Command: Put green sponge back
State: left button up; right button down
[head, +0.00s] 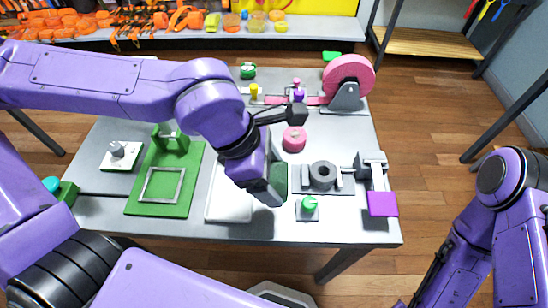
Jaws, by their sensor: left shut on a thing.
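My left gripper (272,190) reaches down over the middle of the table and is shut on the green sponge (281,177). The sponge shows as a dark green piece at the right side of the fingers, and the gripper hides part of it. A white tray (228,205) lies just left of and partly behind the gripper. I cannot tell whether the sponge touches anything below. My right arm is at the right edge, off the table; its gripper jaws are not clearly shown.
The grey table (345,228) holds a green fixture (187,195) at left, a grey round fixture (322,175) and a green knob (309,204) at right, a pink roll (294,138), and a pink wheel (348,75) at the back. A purple pad (383,204) sits at the right edge.

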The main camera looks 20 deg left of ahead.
pick_arm(q)
jog(key=shift+w+a+r+p, duration=0.25)
jog(key=shift+w+r+p, duration=0.4)
jog(key=shift+p, duration=0.5)
jog(key=w+f, duration=0.2)
jog(key=f, duration=0.1)
jog(key=w+a+f, duration=0.1)
jog(key=w+f, duration=0.1)
jog(key=f, duration=0.1)
jog(key=w+a+f, duration=0.1)
jog(key=w+f, duration=0.2)
jog(key=shift+a, duration=0.25)
jog(key=shift+f, duration=1.4)
pick_arm(e)
jog(key=shift+w+r, duration=0.15)
jog(key=shift+r, duration=1)
jog(key=shift+w+r, duration=0.15)
jog(key=shift+r, duration=0.95)
pick_arm(q)
jog(key=shift+f+b, duration=0.1)
jog(key=shift+b, duration=0.2)
jog(key=o, duration=0.9)
jog(key=shift+o, duration=0.2)
jog(key=shift+r, duration=0.25)
jog(key=p+v, duration=0.1)
jog(key=v, duration=1)
jog(key=shift+a+r+p, duration=0.2)
jog(key=shift+r+p, duration=0.15)
pick_arm(e)
jog(key=shift+r, duration=0.8)
